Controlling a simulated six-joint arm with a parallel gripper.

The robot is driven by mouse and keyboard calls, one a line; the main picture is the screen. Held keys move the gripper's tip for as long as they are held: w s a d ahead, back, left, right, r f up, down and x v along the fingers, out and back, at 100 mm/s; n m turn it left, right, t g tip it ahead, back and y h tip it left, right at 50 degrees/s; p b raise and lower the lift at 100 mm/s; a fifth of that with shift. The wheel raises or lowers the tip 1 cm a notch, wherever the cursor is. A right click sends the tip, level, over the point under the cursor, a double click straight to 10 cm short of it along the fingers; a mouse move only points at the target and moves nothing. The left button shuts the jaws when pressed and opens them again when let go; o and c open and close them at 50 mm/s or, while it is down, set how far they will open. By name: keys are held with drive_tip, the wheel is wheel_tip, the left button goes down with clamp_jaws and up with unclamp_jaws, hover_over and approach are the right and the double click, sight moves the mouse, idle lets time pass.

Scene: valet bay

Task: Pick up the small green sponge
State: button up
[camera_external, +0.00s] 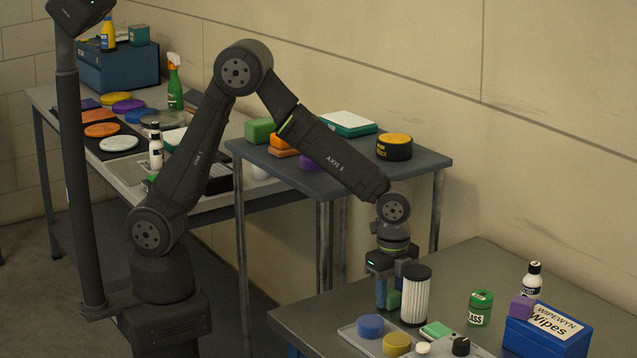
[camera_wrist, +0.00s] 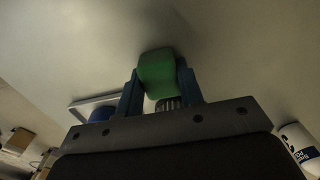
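The small green sponge (camera_external: 394,299) is at the front table, low between the fingers of my gripper (camera_external: 388,292), partly hidden by the white pleated filter. In the wrist view the green sponge (camera_wrist: 157,72) sits between the two blue fingers of my gripper (camera_wrist: 160,88), with a finger against each side and part of it sticking out past the tips. The gripper looks shut on it and points down. I cannot tell whether the sponge touches the tabletop.
The pleated filter (camera_external: 416,296) stands right beside the gripper. A tray (camera_external: 350,334) holds a blue round pad (camera_external: 370,326) and a yellow one (camera_external: 397,344). A green-and-white pad (camera_external: 436,331), a green tin (camera_external: 481,307) and a blue wipes box (camera_external: 546,332) stand to the right. A larger green block (camera_external: 259,130) is on the middle table.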

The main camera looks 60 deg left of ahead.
drive_tip(key=shift+c, duration=0.7)
